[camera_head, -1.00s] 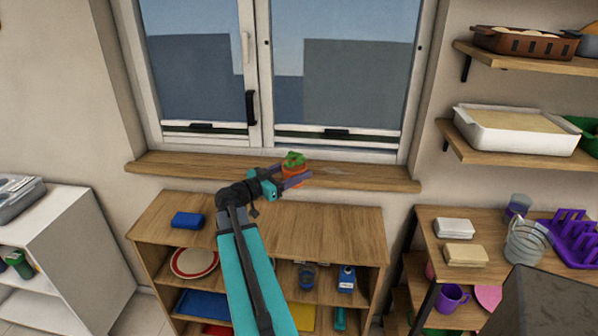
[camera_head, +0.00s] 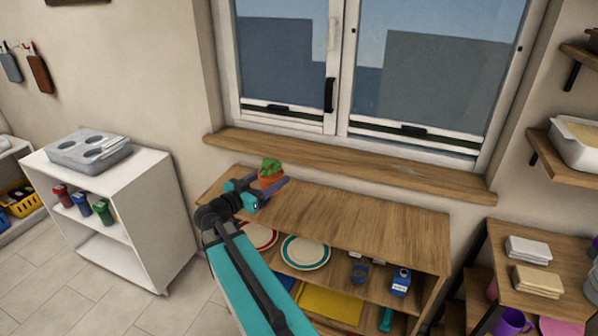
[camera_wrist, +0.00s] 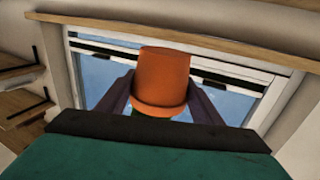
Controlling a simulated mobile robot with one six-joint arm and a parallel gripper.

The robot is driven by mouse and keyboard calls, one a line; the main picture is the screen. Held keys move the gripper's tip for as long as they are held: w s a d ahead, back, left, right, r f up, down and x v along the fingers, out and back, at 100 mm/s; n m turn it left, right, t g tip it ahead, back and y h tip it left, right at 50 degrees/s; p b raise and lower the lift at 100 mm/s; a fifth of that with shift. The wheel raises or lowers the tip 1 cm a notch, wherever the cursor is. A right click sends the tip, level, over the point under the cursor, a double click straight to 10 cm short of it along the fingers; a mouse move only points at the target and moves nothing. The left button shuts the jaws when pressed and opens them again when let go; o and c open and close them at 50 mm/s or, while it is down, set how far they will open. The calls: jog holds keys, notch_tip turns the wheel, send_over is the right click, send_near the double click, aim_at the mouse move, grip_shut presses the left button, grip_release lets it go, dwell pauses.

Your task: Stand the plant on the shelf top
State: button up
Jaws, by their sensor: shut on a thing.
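The plant is green leaves (camera_head: 270,165) in an orange pot (camera_head: 271,182). My gripper (camera_head: 279,187) is shut on the pot, with a finger on each side. In the wrist view the pot (camera_wrist: 161,80) sits between the fingers and appears upside down, with the leaves mostly hidden below it. In the head view the plant looks upright. It appears over the left back part of the wooden shelf top (camera_head: 350,217), in front of the windowsill. I cannot tell any gap between the pot and the shelf top.
The shelf top's middle and right are bare. The windowsill (camera_head: 345,166) runs behind it. Plates (camera_head: 305,252) and other items fill the compartments below.

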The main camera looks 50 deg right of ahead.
jog(key=w+a+f+n+t+y, duration=0.1)
jog(key=w+a+n+t, duration=0.1)
jog(key=a, duration=1.1)
jog(key=w+a+f+n+t+y, duration=0.1)
jog(key=w+a+f+n+t, duration=0.1)
jog(key=a, duration=1.1)
jog(key=w+a+f+n+t+y, duration=0.1)
jog(key=w+a+n+t, duration=0.2)
jog(key=a, duration=1)
jog(key=t, duration=0.3)
jog(key=shift+w+a+f+y, duration=0.2)
jog(key=shift+w+y, duration=0.2)
jog(key=shift+s, duration=0.1)
